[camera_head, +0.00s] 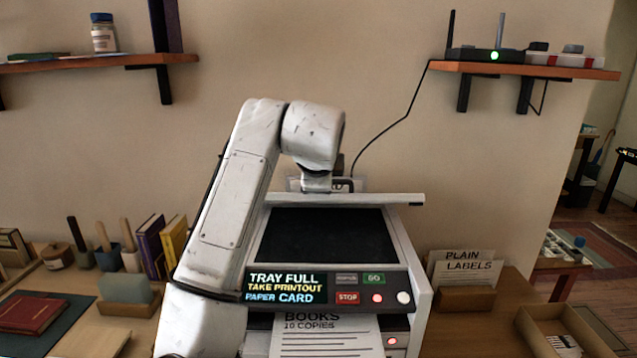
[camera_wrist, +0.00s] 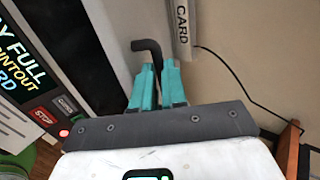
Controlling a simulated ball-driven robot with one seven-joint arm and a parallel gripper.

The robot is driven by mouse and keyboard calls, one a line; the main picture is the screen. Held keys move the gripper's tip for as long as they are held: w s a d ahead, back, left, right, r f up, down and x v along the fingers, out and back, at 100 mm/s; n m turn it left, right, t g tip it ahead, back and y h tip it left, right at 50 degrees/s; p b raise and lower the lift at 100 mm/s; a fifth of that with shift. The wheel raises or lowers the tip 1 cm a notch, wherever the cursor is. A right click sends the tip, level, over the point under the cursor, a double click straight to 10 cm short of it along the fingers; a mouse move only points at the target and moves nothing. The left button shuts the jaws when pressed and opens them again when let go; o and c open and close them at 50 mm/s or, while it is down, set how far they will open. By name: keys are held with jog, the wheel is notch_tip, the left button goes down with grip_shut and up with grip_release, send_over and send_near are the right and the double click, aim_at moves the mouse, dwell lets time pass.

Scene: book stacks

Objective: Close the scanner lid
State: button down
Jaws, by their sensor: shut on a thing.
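The scanner is a white machine with a dark glass bed (camera_head: 325,236) and a front panel (camera_head: 325,289) with a lit display. Its lid (camera_head: 385,199) stands raised at the back of the bed, seen nearly edge-on as a thin pale slab in the head view. In the wrist view, the teal fingers of my gripper (camera_wrist: 158,77) are shut on a dark bent handle (camera_wrist: 147,46). In the head view my wrist hangs over the lid's top edge, and my fingers are hard to make out there. The handle's joint to the lid is not clear.
A printed sheet (camera_head: 325,340) lies in the slot under the panel. A label holder (camera_head: 466,297) stands right; books (camera_head: 162,242) and tools stand left. Wall shelves hang at the left (camera_head: 95,62) and right (camera_head: 525,70), with a cable from the router (camera_head: 485,55) running behind the scanner.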

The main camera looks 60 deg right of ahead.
jog(key=a+f+h+b, duration=0.1)
jog(key=f+b, duration=0.2)
jog(key=b, duration=0.1)
jog(key=s+a+f+t+h+b, duration=0.1)
jog(key=f+b, duration=0.2)
jog(key=b, duration=0.2)
jog(key=s+a+f+t+h+b, duration=0.1)
jog(key=a+f+b, duration=0.1)
jog(key=f+b, duration=0.2)
jog(key=shift+s+a+h, duration=0.1)
jog(key=shift+s+h, duration=0.1)
jog(key=shift+h, duration=0.2)
jog(key=f+b, duration=0.1)
jog(key=b, duration=0.1)
jog(key=f+h+b, duration=0.1)
jog(key=b, duration=0.1)
jog(key=shift+s+a+f+t, duration=0.2)
jog(key=shift+a+t, duration=0.1)
jog(key=shift+t, duration=0.1)
jog(key=shift+f, duration=0.15)
jog(key=c, duration=1.5)
grip_release()
jog(key=shift+o, duration=0.3)
jog(key=shift+s+a, duration=0.1)
jog(key=v, duration=1)
jog(key=shift+a, duration=0.25)
